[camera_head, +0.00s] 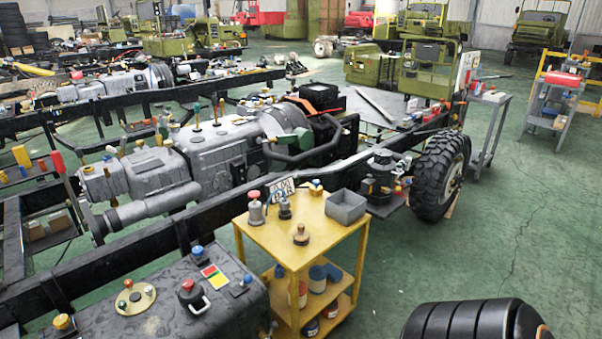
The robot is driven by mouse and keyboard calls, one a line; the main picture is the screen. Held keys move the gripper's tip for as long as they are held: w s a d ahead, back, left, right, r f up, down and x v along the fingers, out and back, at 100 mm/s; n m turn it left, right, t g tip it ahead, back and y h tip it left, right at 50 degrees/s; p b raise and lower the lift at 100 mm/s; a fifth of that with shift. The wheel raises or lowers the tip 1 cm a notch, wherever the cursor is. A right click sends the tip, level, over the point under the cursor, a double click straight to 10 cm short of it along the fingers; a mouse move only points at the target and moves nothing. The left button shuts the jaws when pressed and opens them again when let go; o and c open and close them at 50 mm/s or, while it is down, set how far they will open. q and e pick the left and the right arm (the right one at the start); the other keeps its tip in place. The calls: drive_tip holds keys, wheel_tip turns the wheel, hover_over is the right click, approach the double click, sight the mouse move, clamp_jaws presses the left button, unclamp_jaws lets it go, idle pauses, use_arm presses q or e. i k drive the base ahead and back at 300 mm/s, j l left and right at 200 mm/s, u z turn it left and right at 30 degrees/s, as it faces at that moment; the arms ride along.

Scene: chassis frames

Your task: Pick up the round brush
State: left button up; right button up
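A small brown round piece with a knob-like top (301,236) stands on the top of the yellow cart (272,233), near its front edge. It looks like the round brush, but it is too small to be sure. Its underside is hidden. Neither of my grippers is in view.
The cart top also holds a grey open bin (346,207), a grey canister with a red cap (256,208) and a plate with lettering (282,188). A dark tank (150,305) stands left of the cart, a chassis frame behind.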

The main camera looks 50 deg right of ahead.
sight(301, 236)
drive_tip(key=z, duration=1.7)
